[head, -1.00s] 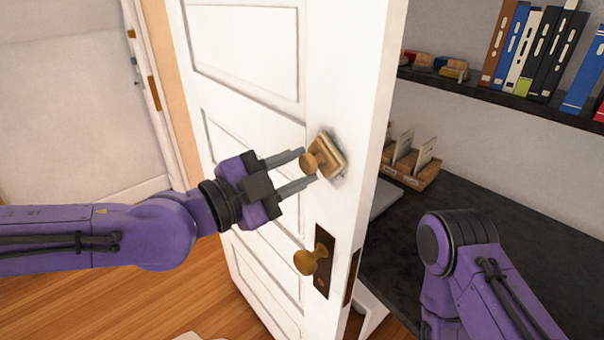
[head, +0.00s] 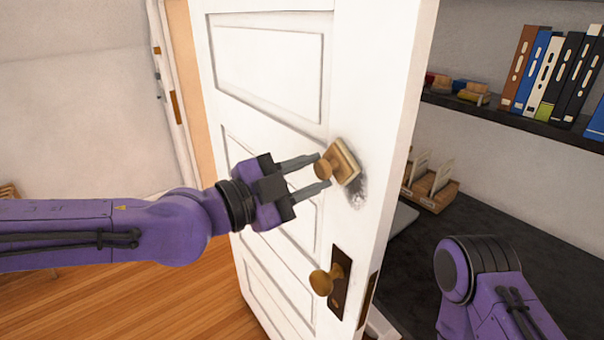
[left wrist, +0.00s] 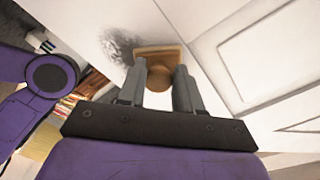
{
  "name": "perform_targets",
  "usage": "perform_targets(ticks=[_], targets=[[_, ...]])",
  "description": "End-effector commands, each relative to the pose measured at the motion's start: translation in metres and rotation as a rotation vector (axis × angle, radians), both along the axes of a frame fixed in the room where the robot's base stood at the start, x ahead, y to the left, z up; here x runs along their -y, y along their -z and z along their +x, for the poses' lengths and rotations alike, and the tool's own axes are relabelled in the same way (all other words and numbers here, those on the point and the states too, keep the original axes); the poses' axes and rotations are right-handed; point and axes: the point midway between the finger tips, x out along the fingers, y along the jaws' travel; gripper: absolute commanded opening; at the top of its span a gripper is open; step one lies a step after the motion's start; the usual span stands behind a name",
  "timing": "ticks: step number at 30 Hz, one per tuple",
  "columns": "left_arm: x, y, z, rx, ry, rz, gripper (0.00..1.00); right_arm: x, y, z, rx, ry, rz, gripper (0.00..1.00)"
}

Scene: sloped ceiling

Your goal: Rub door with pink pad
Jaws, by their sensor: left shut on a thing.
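The pad (head: 347,160) is a tan wooden block with a round knob handle and a paler layer on its door side; I see no clear pink on it. It lies against the white door (head: 372,70), above the brass doorknob. My left gripper (head: 322,170) is shut on the pad's knob. A grey smudge (head: 357,192) shows on the door at the pad's lower right; any part behind the pad is hidden. The left wrist view shows the pad (left wrist: 158,51) beyond the fingers, with the dark smudge (left wrist: 120,45) left of it. My right gripper is out of view.
The brass doorknob (head: 322,282) on its dark plate sticks out below the pad. Right of the door's edge are a dark desk (head: 405,265) and a shelf (head: 520,122) with several binders. Wooden floor (head: 150,300) lies open at the lower left.

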Motion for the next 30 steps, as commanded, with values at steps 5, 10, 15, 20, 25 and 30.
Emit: perform_targets(ticks=[5, 10, 15, 20, 25, 30], targets=[[0.009, 0.001, -0.013, 0.001, 0.002, 0.002, 0.1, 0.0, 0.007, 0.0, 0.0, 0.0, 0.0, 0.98], [0.013, 0.001, -0.019, 0.003, 0.002, 0.001, 0.1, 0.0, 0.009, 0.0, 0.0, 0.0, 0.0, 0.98], [0.022, 0.001, -0.035, 0.004, 0.001, 0.003, 0.1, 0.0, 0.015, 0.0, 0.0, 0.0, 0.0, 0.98], [0.027, 0.001, -0.046, 0.002, 0.0, 0.001, 0.1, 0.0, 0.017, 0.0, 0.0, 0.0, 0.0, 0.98], [0.028, 0.0, -0.047, -0.001, -0.001, -0.001, 0.1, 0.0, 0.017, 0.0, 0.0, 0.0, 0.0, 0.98], [0.026, 0.0, -0.048, 0.0, -0.002, -0.001, 0.1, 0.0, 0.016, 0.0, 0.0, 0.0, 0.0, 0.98]])
